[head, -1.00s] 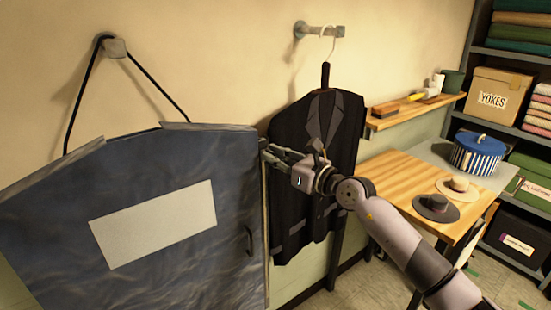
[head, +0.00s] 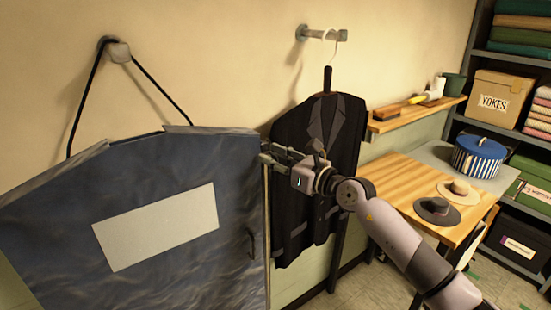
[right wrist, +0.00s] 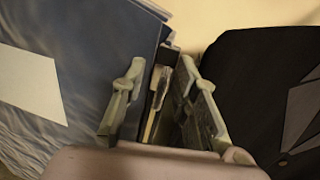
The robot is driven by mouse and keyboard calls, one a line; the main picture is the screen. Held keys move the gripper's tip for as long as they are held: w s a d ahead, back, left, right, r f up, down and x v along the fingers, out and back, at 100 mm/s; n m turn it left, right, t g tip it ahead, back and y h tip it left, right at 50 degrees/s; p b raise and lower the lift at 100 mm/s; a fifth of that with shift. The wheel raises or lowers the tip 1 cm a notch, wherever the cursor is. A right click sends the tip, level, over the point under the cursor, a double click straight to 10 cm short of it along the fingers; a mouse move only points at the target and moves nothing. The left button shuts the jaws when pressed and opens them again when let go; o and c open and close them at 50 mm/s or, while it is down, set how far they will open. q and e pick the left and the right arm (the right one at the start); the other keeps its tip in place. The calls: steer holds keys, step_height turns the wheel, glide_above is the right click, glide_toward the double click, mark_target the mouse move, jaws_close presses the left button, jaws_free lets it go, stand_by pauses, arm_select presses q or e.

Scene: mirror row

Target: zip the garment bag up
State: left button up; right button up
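The blue-grey garment bag (head: 185,250) hangs at the left of the head view, with a blank white panel and a dark handle. Its right edge carries a pale strip (head: 267,235), which looks like the zip. My right gripper (head: 264,152) is at the upper part of this edge. In the right wrist view its two fingers (right wrist: 160,98) stand apart, one on each side of the bag's edge. A small metallic piece (right wrist: 159,84), perhaps the zip's pull, shows between them. I see no finger closed on it. My left gripper is not in view.
A dark suit jacket (head: 300,200) hangs on a wall hook just right of the bag, behind my right gripper. A wooden table (head: 400,180) with two hats and a narrow shelf (head: 415,115) stand further right. A black strap holds the bag from a wall knob (head: 118,51).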

steer(key=v, duration=1.2)
